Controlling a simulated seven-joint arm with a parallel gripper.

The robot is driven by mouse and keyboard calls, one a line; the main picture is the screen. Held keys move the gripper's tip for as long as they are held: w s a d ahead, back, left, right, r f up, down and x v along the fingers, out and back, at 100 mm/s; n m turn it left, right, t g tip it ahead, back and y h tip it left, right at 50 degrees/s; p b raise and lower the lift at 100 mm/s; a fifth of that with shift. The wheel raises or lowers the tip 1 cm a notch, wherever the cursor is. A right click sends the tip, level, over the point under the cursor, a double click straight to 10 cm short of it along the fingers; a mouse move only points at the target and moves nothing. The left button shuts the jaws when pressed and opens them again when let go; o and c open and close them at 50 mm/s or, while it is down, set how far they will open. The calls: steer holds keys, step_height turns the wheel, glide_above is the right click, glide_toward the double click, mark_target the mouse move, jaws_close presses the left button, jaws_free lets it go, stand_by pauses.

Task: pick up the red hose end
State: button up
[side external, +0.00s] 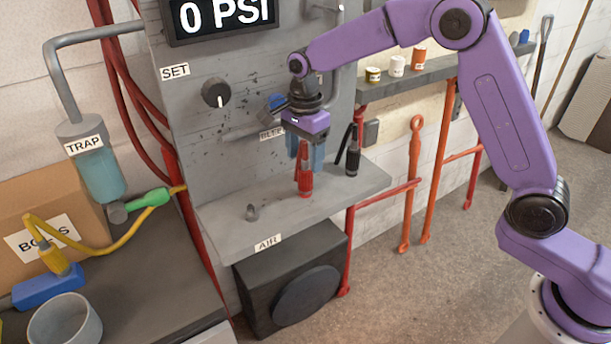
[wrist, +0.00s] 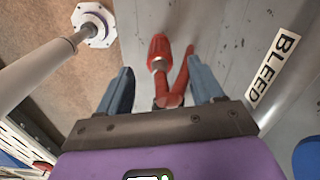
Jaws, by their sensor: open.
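The red hose end (side external: 305,186) stands upright on the grey shelf under the panel, with a red hose part rising from it. My gripper (side external: 304,164) is directly above, pointing down, its blue fingers on either side of the red upper part. In the wrist view, the red hose end (wrist: 158,50) lies between the two spread fingers of my gripper (wrist: 160,68), with a gap on each side. The jaws are open. The fingers partly hide the red upper part in the side view.
A black hose end (side external: 352,160) stands on the shelf (side external: 225,222) just right of my gripper. The panel with a black knob (side external: 215,92) rises close behind. The shelf is clear between the fitting and the red hose end.

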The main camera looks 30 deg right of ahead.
mark_target(305, 168)
steer(key=shift+f, duration=3.15)
jaws_close()
